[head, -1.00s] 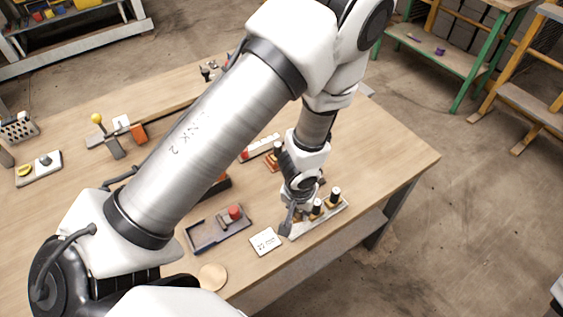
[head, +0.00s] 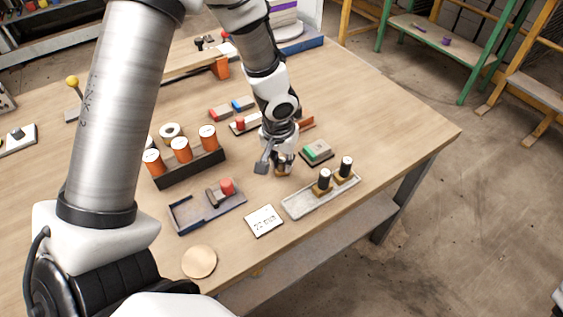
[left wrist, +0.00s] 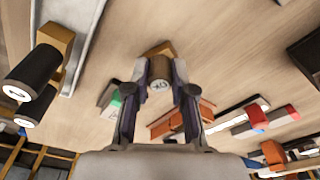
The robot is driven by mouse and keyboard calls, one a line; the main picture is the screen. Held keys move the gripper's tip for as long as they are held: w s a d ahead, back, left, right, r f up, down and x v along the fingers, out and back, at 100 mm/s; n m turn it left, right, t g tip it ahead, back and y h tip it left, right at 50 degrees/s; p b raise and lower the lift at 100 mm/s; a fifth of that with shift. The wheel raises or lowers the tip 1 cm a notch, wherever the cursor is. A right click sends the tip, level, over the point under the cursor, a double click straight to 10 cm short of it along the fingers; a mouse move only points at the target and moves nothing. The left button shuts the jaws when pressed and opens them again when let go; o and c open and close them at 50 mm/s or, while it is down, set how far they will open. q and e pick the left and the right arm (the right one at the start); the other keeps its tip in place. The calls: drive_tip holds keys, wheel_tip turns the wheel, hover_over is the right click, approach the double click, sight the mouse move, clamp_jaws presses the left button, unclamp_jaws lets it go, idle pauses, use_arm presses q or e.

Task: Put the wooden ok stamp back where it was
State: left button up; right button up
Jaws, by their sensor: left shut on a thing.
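My left gripper (head: 283,163) is shut on a stamp with a wooden base (head: 282,172), over the table just behind the left part of the pale tray. In the left wrist view the stamp's round end (left wrist: 160,86), with small unclear marks, sits between the fingertips (left wrist: 160,98). I cannot tell whether its base touches the table. The pale stamp tray (head: 300,207) holds two black-handled stamps, one at its middle (head: 323,180) and one at its right end (head: 345,168). Its left part is bare. My right gripper is not in view.
A green-topped pad (head: 317,151) lies right of the gripper. A white card (head: 264,221), a dark tray with a red piece (head: 207,212) and a rack of orange-and-white rolls (head: 190,168) stand to the left. The table's right side is clear.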

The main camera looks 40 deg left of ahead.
use_arm(q)
drive_tip(key=shift+f, duration=0.1)
drive_tip(key=o, duration=0.9)
drive_tip(key=shift+r, duration=0.3)
wheel_tip(320, 180, up, 12)
drive_tip(key=s+p, duration=0.1)
drive_tip(key=p, duration=0.2)
drive_tip(key=shift+s+d+f, duration=0.15)
drive_tip(key=shift+s, duration=0.15)
